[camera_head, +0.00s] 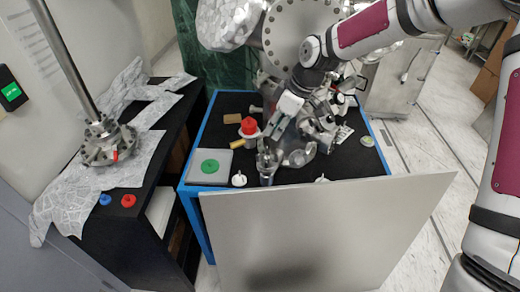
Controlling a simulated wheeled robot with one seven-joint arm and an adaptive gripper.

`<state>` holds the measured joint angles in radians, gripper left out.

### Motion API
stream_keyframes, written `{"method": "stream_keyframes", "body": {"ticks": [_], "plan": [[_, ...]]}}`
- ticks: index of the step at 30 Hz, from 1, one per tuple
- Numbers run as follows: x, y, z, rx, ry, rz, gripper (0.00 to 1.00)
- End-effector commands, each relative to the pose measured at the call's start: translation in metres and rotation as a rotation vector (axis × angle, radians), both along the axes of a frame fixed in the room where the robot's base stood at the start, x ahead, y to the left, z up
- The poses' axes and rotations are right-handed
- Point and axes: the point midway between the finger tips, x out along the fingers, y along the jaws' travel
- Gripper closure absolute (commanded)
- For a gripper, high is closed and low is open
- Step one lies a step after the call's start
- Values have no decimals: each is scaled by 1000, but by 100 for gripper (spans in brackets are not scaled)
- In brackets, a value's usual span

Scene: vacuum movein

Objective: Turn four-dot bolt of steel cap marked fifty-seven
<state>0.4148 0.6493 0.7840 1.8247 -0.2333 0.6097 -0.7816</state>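I cannot read any marking "fifty-seven" or make out a four-dot bolt at this size. Several steel parts could be the cap: a bolted flange at the foot of a rod (108,146) on the left bench, and steel parts (300,157) on the black table. My arm reaches in from the upper right, and my gripper (272,138) points down over the black table among the steel parts. Its fingertips are small and blend with the metal behind them, so I cannot tell whether they hold anything. A steel upright part (266,167) stands just below the gripper in the picture.
A large bolted steel chamber (300,28) hangs over the table's back. A grey panel (320,230) stands along its front edge. A red cap (249,126), green disc (209,166) and white knob (239,180) are on the table. Blue (105,199) and red caps (128,200) lie on the left bench.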

Motion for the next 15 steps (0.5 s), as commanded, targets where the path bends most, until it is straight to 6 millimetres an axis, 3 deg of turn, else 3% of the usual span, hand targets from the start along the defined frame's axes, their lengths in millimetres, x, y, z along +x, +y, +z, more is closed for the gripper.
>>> {"method": "stream_keyframes", "body": {"ticks": [7, 15], "plan": [[3, 1, -7, 15, -8, 32, 80], [9, 19, -51, 15, -7, 31, 80]]}}
